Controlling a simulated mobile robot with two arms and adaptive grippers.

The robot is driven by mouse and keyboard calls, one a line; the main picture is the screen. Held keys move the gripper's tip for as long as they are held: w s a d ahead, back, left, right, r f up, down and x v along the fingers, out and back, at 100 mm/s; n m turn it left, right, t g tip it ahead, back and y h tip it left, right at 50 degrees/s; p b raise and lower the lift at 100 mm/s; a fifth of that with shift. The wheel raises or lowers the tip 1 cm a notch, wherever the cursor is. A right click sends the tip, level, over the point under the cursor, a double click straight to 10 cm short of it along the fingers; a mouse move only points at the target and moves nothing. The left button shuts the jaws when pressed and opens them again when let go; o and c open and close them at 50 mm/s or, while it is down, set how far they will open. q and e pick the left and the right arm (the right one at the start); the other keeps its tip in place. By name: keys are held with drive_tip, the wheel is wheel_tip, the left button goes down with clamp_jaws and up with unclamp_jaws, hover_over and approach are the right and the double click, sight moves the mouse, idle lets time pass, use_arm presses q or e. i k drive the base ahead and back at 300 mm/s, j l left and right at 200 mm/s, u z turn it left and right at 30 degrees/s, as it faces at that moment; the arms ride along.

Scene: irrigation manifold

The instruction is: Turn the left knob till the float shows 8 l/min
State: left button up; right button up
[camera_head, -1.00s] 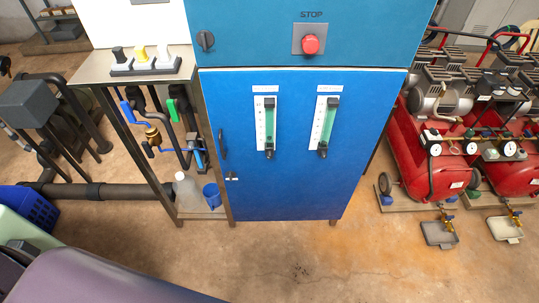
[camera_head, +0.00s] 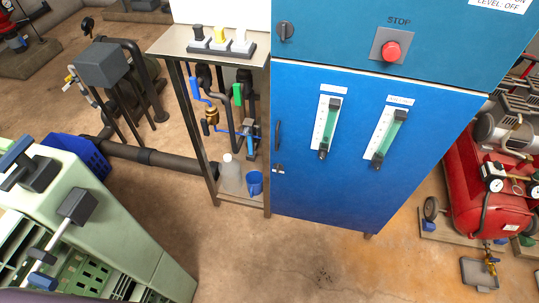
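Two flow meters hang on the front of the blue cabinet (camera_head: 350,190). The left flow meter (camera_head: 328,124) has a white scale, a green tube and a small dark left knob (camera_head: 323,154) at its bottom end. The right flow meter (camera_head: 389,137) looks alike, with its own dark knob (camera_head: 376,164). The float and the scale marks are too small to read. Neither of my grippers is in view.
A steel stand (camera_head: 205,46) with coloured switches, pipes, a bottle and a blue mug (camera_head: 255,183) adjoins the cabinet's left side. A pale green machine (camera_head: 100,195) fills the lower left. Red compressors (camera_head: 470,180) stand at right. The floor before the cabinet is clear.

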sight(322, 154)
drive_tip(key=i+l+u, duration=0.1)
drive_tip(key=l+u, duration=0.6)
drive_tip(key=u, duration=0.15)
drive_tip(key=l+u, duration=0.45)
drive_tip(key=k+l+u, duration=0.1)
drive_tip(key=l+u, duration=0.35)
drive_tip(key=j, duration=0.1)
